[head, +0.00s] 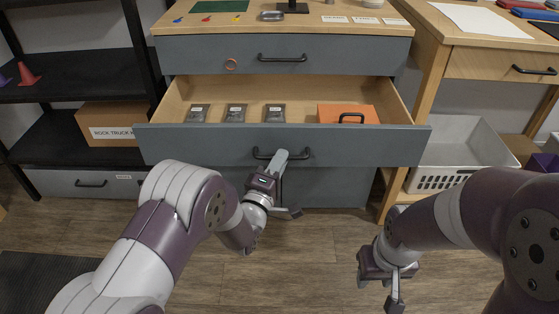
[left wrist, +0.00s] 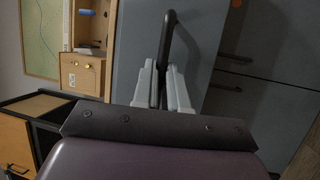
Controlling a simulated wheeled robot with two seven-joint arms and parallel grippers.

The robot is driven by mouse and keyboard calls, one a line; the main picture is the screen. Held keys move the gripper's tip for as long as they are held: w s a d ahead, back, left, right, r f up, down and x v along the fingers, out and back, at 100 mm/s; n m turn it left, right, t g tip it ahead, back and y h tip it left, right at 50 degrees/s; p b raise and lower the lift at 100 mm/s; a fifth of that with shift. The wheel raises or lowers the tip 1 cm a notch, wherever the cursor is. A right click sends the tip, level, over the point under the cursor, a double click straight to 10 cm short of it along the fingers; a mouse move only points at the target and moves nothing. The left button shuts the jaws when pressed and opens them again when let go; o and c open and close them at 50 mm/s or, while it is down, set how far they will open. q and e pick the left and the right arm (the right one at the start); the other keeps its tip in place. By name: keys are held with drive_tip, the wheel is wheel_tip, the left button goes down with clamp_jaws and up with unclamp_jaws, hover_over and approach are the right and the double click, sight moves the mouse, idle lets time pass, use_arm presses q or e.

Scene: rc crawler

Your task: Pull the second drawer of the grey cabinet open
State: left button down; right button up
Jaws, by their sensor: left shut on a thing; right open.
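The grey cabinet (head: 182,53) stands in the middle of the head view. Its second drawer (head: 205,151) is pulled well out, and its wooden inside shows. My left gripper (head: 281,164) is at the black bar handle (head: 305,157) on that drawer's front. In the left wrist view its two fingers are shut on the handle (left wrist: 169,35). The fingers partly hide the handle in the head view. My right gripper (head: 393,281) is open and empty, low on the right over the floor, apart from the cabinet.
The open drawer holds several grey packets (head: 236,113) and an orange box (head: 349,113). The top drawer (head: 240,56) is shut. A black shelf (head: 70,75) stands left, and a white basket (head: 470,150) sits under the wooden bench at right. The floor in front is clear.

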use_arm(q)
drive_tip(key=c, duration=1.2)
unclamp_jaws()
drive_tip(key=shift+o, duration=0.2)
drive_tip(key=p+v, duration=0.3)
drive_tip(key=v, duration=0.9)
drive_tip(key=shift+s+p, duration=0.3)
drive_tip(key=shift+p, duration=0.05)
drive_tip(key=shift+a+f, duration=0.1)
drive_tip(key=shift+a, duration=0.05)
